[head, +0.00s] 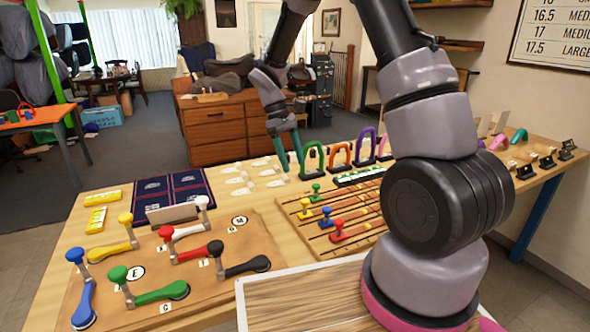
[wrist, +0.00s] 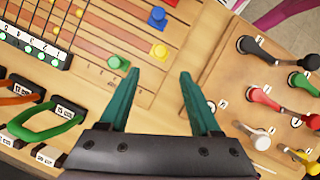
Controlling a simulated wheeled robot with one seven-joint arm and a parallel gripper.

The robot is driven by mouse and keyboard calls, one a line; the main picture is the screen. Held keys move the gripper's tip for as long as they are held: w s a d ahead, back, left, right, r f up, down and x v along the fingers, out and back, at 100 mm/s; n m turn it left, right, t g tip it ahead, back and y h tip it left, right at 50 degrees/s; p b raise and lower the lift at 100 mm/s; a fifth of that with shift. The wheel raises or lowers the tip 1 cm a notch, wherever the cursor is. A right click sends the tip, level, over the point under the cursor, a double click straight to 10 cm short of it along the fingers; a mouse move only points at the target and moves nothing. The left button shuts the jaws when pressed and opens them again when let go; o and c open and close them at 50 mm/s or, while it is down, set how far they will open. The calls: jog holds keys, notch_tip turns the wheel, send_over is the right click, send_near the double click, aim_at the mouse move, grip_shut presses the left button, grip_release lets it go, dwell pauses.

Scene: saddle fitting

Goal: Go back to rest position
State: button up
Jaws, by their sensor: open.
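My gripper (wrist: 160,100) has teal fingers, spread apart with nothing between them in the wrist view. In the head view my gripper (head: 287,153) hangs over the far part of the workbench (head: 70,235), left of the green arch. The wrist view shows it above bare wood between the slotted board and the lever board. My arm rises from the right foreground and bends over the table.
The slotted board (head: 290,206) holds green, blue and red knobs. The lever board (head: 220,270) carries several coloured levers at front left. Coloured arches, including a green arch (head: 313,158), stand along the back. A wooden-topped tray (head: 262,306) lies in front.

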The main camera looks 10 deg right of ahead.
jog(key=s+d+r+m+t+y, duration=0.2)
jog(key=s+r+m+t, duration=0.3)
jog(key=s+r, duration=0.4)
jog(key=s+d+r+m+t+y, duration=0.2)
jog(key=s+d+r+m+t, duration=0.2)
jog(key=s+r, duration=0.6)
notch_tip(320, 180, up, 8)
jog(key=shift+f+m+t, duration=0.15)
jog(key=shift+m+t, duration=0.75)
jog(key=shift+m, duration=0.1)
